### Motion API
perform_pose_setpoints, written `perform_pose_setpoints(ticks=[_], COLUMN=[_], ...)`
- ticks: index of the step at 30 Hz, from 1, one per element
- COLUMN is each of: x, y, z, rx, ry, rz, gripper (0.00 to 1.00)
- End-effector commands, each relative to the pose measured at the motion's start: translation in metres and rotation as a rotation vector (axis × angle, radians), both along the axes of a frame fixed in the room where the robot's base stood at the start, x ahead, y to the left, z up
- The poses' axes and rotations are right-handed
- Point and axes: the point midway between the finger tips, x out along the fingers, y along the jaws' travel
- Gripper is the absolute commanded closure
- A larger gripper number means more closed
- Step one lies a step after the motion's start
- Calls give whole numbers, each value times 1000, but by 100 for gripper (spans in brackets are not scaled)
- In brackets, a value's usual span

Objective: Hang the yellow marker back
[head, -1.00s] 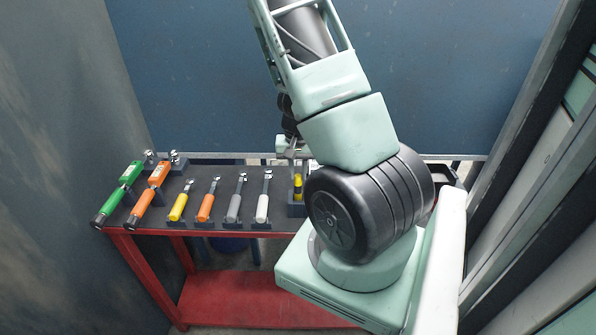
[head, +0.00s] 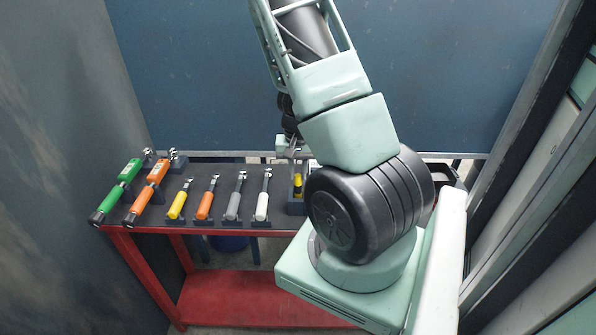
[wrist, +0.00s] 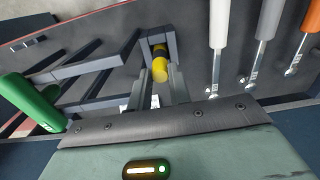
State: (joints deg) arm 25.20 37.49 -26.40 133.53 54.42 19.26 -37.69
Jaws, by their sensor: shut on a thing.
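The yellow marker (wrist: 160,68), with a dark band, is between the two fingers of my gripper (wrist: 162,84) in the wrist view. My gripper is shut on it. The marker's dark end is at a blue-grey holder (wrist: 96,67) with several bars; I cannot tell whether it is seated there or just in front. In the head view the yellow marker (head: 298,184) shows upright by the holder at the table's right part, just below my gripper (head: 292,153). My arm hides part of the holder there.
A red-framed table (head: 250,285) with a dark top bears a row of tools: green (head: 115,193) and orange (head: 150,194) ones, then yellow, orange, grey and white-handled wrenches (head: 262,205). In the wrist view a green object (wrist: 30,100) is close on the left. A dark bin (head: 440,175) is at right.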

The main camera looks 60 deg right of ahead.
Motion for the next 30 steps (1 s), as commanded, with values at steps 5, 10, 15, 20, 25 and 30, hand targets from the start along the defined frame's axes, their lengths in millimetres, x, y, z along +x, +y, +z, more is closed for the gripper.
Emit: perform_pose_setpoints(ticks=[5,10,15,20,25,30], x=[0,0,0,0,0,0], y=[0,0,0,0,0,0], z=[-1,-1,-1,-1,-1,-1], rx=[0,0,0,0,0,0], ry=[0,0,0,0,0,0], rz=[0,0,1,1,1,1], gripper=[100,75,55,41,35,35])
